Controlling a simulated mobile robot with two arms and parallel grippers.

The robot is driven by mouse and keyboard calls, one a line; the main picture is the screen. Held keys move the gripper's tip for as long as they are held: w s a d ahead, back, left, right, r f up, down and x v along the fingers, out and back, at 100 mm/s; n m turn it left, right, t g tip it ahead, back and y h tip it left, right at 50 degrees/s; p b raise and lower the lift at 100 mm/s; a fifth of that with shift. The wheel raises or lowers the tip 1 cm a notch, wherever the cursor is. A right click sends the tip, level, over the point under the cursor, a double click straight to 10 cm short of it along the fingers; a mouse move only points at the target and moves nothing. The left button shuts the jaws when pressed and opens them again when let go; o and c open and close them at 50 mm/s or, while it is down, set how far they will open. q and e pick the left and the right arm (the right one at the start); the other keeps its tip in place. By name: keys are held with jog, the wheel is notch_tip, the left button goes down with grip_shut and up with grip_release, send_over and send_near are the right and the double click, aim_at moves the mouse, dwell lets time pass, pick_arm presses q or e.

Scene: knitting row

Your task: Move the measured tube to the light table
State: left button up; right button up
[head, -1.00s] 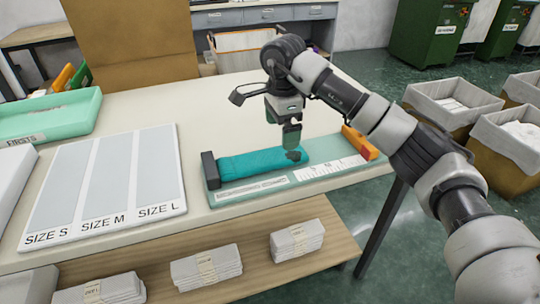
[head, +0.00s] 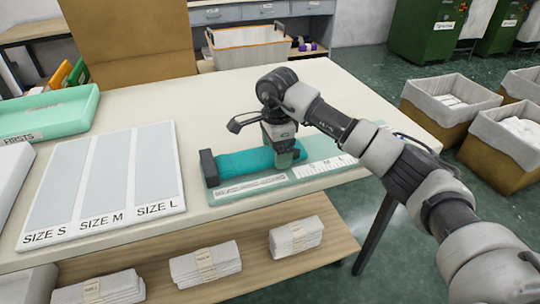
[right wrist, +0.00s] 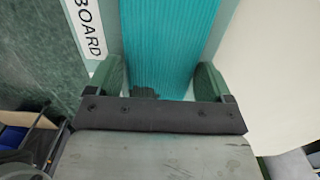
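The teal ribbed tube (head: 238,162) lies flat on the measuring board (head: 225,196), its left end at a dark end block (head: 209,168). My right gripper (head: 286,158) is down over the tube's right part, pointing downward. In the right wrist view the tube (right wrist: 168,40) runs between the two green fingers of the gripper (right wrist: 160,80), which stand apart on either side of it. Whether the fingers touch it is unclear. A dark patch shows on the tube near the palm. My left gripper is out of view. I cannot identify a light table.
A white SIZE S, M, L panel (head: 174,202) lies left of the measuring board. A green FIRSTS tray (head: 45,124) is farther left. Lined bins (head: 432,122) stand on the floor at right. Bundles (head: 205,263) lie on the lower shelf. The tabletop behind the board is clear.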

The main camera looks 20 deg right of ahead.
jog(key=c, duration=0.6)
jog(key=shift+r, duration=0.15)
